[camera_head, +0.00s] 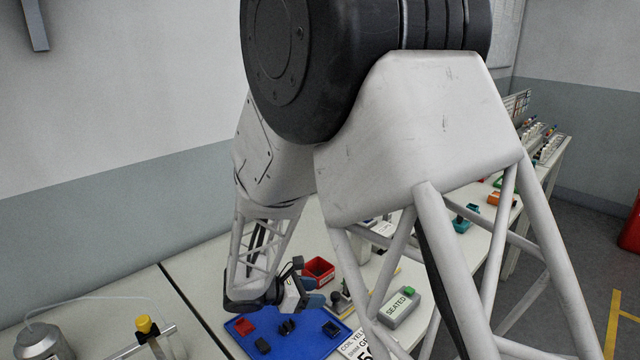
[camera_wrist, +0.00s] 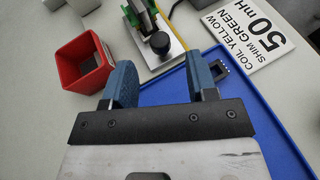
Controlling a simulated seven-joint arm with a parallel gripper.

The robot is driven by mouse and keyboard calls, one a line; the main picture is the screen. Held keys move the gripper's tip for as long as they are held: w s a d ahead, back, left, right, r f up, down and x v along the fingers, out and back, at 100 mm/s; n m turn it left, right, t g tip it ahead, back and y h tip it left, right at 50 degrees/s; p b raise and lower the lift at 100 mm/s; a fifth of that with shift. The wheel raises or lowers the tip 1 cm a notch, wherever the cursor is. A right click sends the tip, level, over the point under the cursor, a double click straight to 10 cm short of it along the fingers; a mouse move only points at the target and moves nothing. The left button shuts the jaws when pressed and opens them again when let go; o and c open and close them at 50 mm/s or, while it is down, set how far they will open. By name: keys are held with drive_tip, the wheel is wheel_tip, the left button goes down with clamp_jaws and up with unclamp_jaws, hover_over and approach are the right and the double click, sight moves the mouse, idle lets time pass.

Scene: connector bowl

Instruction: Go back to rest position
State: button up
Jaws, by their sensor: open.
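My gripper (camera_wrist: 162,88) is open in the wrist view, with two blue fingers apart and nothing seen between them. In the head view my gripper (camera_head: 303,296) hangs low at the end of my arm, near the blue tray (camera_head: 292,348). The wrist view shows the tray (camera_wrist: 268,128) under and right of the fingers. A red bin (camera_wrist: 70,72) stands left of the fingers, and it also shows in the head view (camera_head: 319,268). My arm hides much of the bench in the head view.
A metal fixture with a black knob (camera_wrist: 158,44) stands just beyond the fingers. A printed card (camera_wrist: 246,33) lies behind the tray. A grey box marked SEATED (camera_head: 400,306) with a green button is to the right. A metal canister (camera_head: 40,342) stands at far left.

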drive_tip(key=s+d+r+m+g+y, duration=0.45)
drive_tip(key=s+d+r+m, duration=0.65)
drive_tip(key=d, duration=0.4)
drive_tip(key=s+d+r+m+y, duration=0.2)
drive_tip(key=s+r+m, duration=0.1)
drive_tip(key=s, duration=0.3)
drive_tip(key=s+d+r+m+t+y, duration=0.1)
drive_tip(key=s+d+r+m+y, duration=0.1)
drive_tip(key=s, duration=0.5)
drive_tip(key=s+d+r+m+t+y, duration=0.1)
drive_tip(key=s+d+r+m+y, duration=0.1)
drive_tip(key=s+r+m+y, duration=0.2)
drive_tip(key=shift+s+m, duration=1.2)
idle(0.7)
